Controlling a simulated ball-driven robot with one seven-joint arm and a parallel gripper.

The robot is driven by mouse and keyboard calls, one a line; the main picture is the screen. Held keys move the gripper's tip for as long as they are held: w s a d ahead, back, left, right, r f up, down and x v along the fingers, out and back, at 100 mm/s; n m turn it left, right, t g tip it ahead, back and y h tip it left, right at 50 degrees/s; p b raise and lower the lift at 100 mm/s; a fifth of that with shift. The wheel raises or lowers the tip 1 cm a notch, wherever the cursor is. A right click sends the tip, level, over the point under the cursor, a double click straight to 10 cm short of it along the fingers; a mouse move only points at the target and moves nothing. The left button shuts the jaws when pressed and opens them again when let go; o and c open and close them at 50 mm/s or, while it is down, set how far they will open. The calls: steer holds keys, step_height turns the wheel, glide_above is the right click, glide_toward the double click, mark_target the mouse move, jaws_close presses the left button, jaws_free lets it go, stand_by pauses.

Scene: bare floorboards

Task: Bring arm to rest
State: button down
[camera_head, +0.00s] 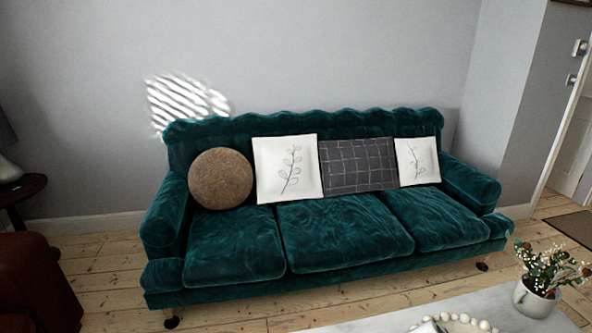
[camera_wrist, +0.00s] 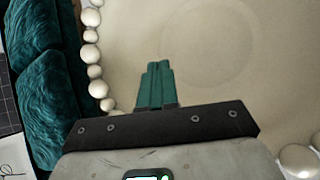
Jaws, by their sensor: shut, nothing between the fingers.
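My gripper (camera_wrist: 158,66) shows in the wrist view, its green fingers shut together with nothing between them. It is over a pale beige surface with a faint round mark. A string of white beads (camera_wrist: 94,55) curves along the left of that surface, beside the fingers. Larger white beads (camera_wrist: 298,160) show at the lower right corner. My arm and gripper do not show in the head view. How high the fingertips are above the surface I cannot tell.
A green velvet sofa (camera_head: 345,228) with several cushions stands against the grey wall. A pale table (camera_head: 395,325) is at the lower right, with a bead string (camera_head: 462,319) and a potted plant (camera_head: 540,290). A brown seat (camera_head: 35,285) is at left. Floorboards (camera_head: 105,275) show bare before the sofa.

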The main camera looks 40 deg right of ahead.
steer(key=w+a+r+m+t+y, duration=0.2)
steer(key=w+a+r+m+t, duration=0.15)
steer(key=w+a, duration=0.55)
steer(key=w+a+r+m+t+y, duration=0.1)
steer(key=w+a+r+m+t, duration=0.25)
steer(key=a, duration=0.85)
steer(key=w+a+r+m+t+y, duration=0.15)
steer(key=a+r+y, duration=0.4)
steer(key=a, duration=1.05)
steer(key=s+d+f+g+h+p, duration=0.1)
steer(key=s+g, duration=0.3)
steer(key=s, duration=0.6)
steer(key=shift+s+d+f+p, duration=0.2)
steer(key=shift+s+f+p, duration=0.1)
steer(key=shift+f, duration=0.4)
